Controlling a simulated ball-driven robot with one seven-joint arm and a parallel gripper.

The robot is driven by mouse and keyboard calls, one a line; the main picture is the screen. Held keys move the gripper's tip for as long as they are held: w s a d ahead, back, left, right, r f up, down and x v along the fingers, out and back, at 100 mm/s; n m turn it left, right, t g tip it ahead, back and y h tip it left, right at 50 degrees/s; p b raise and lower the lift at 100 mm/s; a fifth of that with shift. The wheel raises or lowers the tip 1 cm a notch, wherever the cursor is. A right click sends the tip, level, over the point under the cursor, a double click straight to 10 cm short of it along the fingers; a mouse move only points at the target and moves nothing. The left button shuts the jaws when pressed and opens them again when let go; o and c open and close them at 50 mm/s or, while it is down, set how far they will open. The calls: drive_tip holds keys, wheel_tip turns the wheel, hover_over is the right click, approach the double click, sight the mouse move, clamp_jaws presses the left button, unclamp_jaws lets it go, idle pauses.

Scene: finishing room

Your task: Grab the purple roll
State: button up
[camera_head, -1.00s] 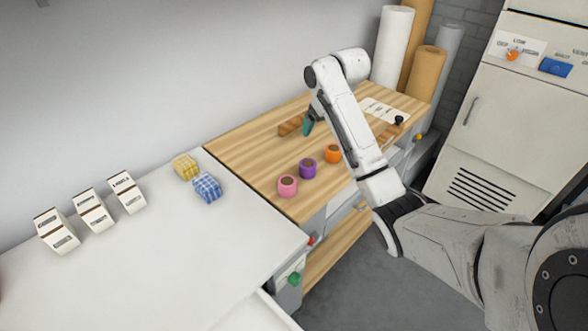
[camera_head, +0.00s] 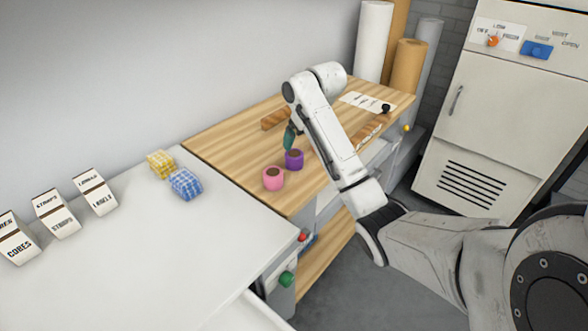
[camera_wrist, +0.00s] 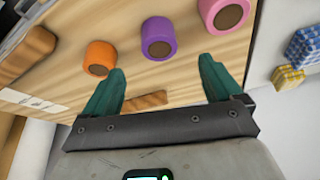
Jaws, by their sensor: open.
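The purple roll (camera_head: 294,159) stands on the wooden bench top (camera_head: 235,137), with a brown core showing. In the wrist view the purple roll (camera_wrist: 158,38) lies beyond the fingertips, roughly between them and a little above. My gripper (camera_wrist: 162,80) is open and empty, its two green fingers spread apart. In the head view my gripper (camera_head: 290,136) is just behind the purple roll, apart from it as far as the wrist view shows. A pink roll (camera_head: 273,178) stands in front of it to the left. An orange roll (camera_wrist: 99,57) shows in the wrist view; my arm hides it in the head view.
A brown wooden block (camera_head: 274,119) lies behind my gripper. Yellow (camera_head: 161,163) and blue checked bundles (camera_head: 185,184) sit on the white table (camera_head: 150,250) to the left. Tall rolls (camera_head: 373,42) stand at the bench's far end.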

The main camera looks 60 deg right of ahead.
sight(295, 154)
drive_tip(key=x, duration=1.1)
drive_tip(key=shift+w+d, duration=0.1)
drive_tip(key=c, duration=1)
drive_tip(key=shift+c, duration=0.4)
drive_tip(key=shift+r, duration=0.1)
